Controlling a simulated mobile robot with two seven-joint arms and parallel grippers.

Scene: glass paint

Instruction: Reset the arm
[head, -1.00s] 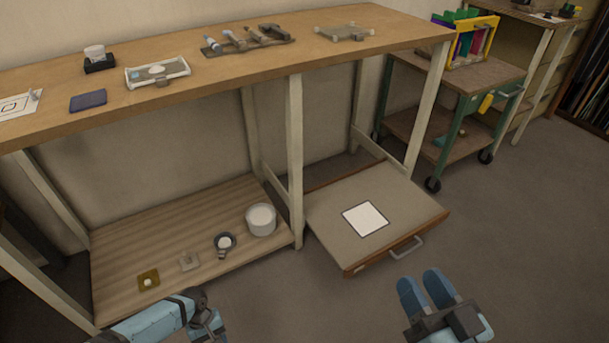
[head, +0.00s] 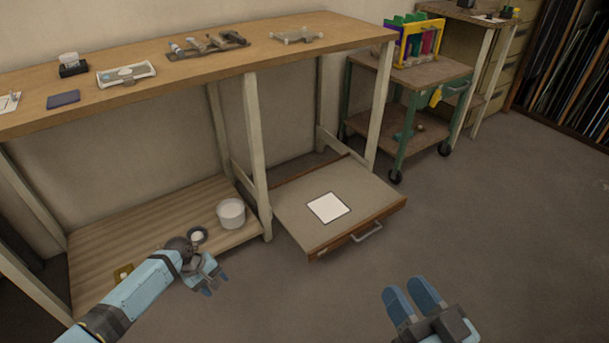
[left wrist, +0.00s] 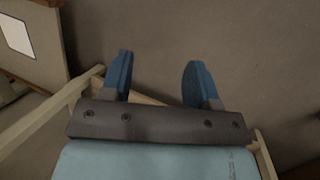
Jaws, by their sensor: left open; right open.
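My left arm comes in from the left in the head view. Its gripper (head: 208,282) hangs in front of the low shelf's front edge, open and empty. Neither gripper touches any object that I can see.
A wooden bench (head: 200,75) carries small items. Its low slatted shelf (head: 95,240) holds a white pot (head: 231,213). An open drawer (head: 290,205) with a handle holds a white square (head: 328,207). A green-framed cart (head: 385,95) stands behind right. The floor (head: 490,230) at right is clear.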

